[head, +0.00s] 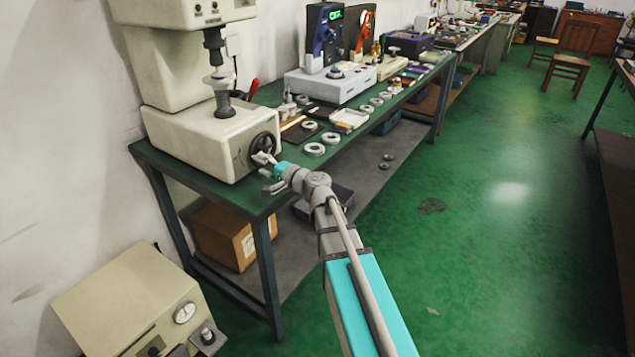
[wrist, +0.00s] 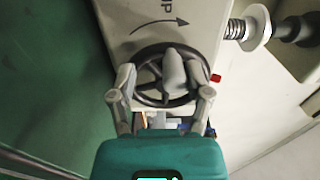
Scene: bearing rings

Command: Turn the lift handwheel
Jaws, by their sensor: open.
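The dark spoked lift handwheel (head: 262,147) is on the front of the cream tester (head: 195,140), at the near end of the bench. In the wrist view the handwheel (wrist: 150,92) lies straight ahead, under an arrow and lettering on the housing. My gripper (head: 266,158) is at the wheel. In the wrist view my gripper (wrist: 160,78) is open, its fingers at the left and right of the wheel, overlapping its rim. A pale grey rounded piece stands over the wheel's middle, beside the right finger. I cannot tell whether the fingers touch the wheel.
The tester's threaded lift screw (head: 223,103) rises above its base. The green bench (head: 245,195) carries several bearing rings (head: 314,149), a white tray (head: 350,118) and instruments farther back. A cardboard box (head: 222,237) sits on the lower shelf.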

